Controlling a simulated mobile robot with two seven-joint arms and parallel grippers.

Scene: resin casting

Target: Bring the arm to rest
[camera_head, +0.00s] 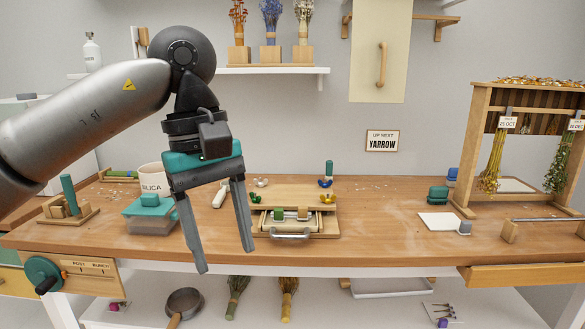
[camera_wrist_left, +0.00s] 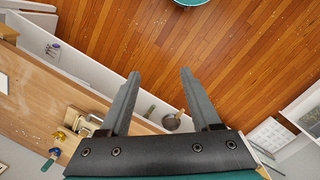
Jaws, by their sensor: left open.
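My left gripper (camera_head: 225,258) hangs above the front left part of the workbench (camera_head: 390,240) in the head view. Its two grey fingers are apart, with nothing between them. The left arm comes in from the left, bends at a dark joint and points the gripper downward. In the left wrist view the open fingers (camera_wrist_left: 158,98) point over the bench's front edge toward the wooden floor (camera_wrist_left: 150,40). My right gripper is in neither view.
A teal-lidded container (camera_head: 150,208) and a silica pot (camera_head: 153,177) stand left of the gripper. A wooden press (camera_head: 325,226) lies to its right. A drying rack (camera_head: 478,140) with hanging bunches stands at the right. The bench between press and rack is mostly clear.

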